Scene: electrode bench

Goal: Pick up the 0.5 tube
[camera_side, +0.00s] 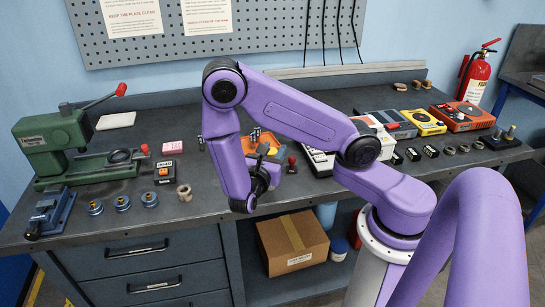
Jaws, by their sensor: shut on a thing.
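My gripper (264,178) is at the end of the purple arm, low over the front middle of the bench. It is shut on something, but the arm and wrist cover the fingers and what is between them. I cannot make out the 0.5 tube or read such a label. An orange holder (248,144) with small pieces is just behind my gripper and partly hidden by it. A small dark piece with a red top (292,162) stands just right of my gripper.
A green press (55,145) stands at the left, with blue round parts (122,203) before it. A black-and-orange block (164,172) and a metal ring (184,192) are left of my gripper. Meters and an orange device (462,116) fill the right.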

